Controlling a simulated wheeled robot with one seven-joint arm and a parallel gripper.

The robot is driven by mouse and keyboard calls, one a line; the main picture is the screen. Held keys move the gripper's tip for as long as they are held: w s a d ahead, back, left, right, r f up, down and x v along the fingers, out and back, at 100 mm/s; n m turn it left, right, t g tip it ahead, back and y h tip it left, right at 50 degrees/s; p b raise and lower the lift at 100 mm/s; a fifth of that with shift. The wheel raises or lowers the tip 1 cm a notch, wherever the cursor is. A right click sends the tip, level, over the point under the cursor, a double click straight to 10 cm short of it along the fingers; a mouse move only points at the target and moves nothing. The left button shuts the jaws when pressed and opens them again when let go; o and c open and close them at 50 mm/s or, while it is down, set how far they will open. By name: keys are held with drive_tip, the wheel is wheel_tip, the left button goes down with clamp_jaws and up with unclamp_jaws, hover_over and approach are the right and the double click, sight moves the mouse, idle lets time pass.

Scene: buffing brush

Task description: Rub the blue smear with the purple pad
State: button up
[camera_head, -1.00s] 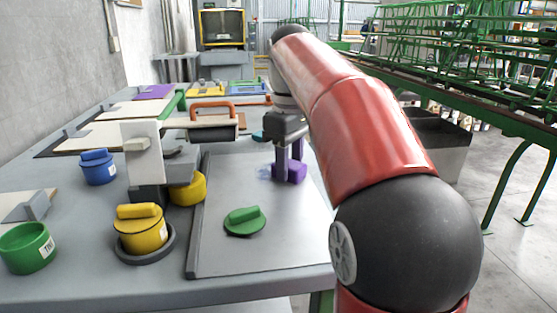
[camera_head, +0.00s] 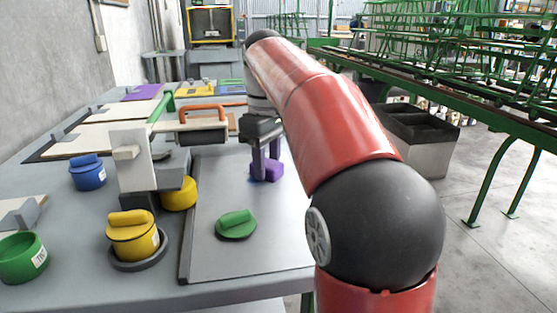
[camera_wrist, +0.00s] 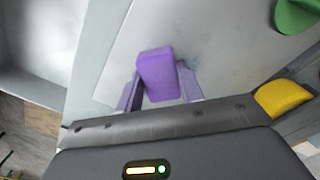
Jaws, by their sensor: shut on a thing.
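My gripper (camera_head: 266,163) is shut on the purple pad (camera_head: 268,172) and points down at the grey board. The pad is at or very near the board surface; I cannot tell whether it touches. In the wrist view the purple pad (camera_wrist: 158,75) sits between the two purple-looking fingers. The blue smear is not clearly seen in the head view; the pad is over the spot where it showed before. In the wrist view only a faint greyish-blue trace (camera_wrist: 190,57) shows beside the pad.
A green lidded knob (camera_head: 236,224) lies on the grey board (camera_head: 225,260) nearer the camera. Left of it stand a yellow pot (camera_head: 133,238), another yellow piece (camera_head: 180,195) and a white stand (camera_head: 130,165). A blue pot (camera_head: 88,174) and green pot (camera_head: 22,258) are farther left.

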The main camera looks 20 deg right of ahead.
sight(246, 174)
drive_tip(key=shift+w+a+r, duration=0.1)
drive_tip(key=shift+w+a, duration=0.1)
drive_tip(key=shift+a, duration=0.85)
drive_tip(key=shift+w+a, duration=0.2)
drive_tip(key=shift+a, duration=0.85)
drive_tip(key=shift+w+d, duration=0.2)
drive_tip(key=shift+w, duration=0.65)
drive_tip(key=shift+s+d, duration=0.2)
drive_tip(key=shift+d, duration=0.75)
drive_tip(key=shift+s+d, duration=0.2)
drive_tip(key=shift+d, duration=0.7)
drive_tip(key=shift+s+d+f, duration=0.15)
drive_tip(key=shift+s+d, duration=0.05)
drive_tip(key=shift+d, duration=0.7)
drive_tip(key=shift+s+d+f, duration=0.1)
drive_tip(key=shift+s+d, duration=0.05)
drive_tip(key=shift+d, duration=0.7)
drive_tip(key=shift+r, duration=3.05)
drive_tip(key=shift+r, duration=0.1)
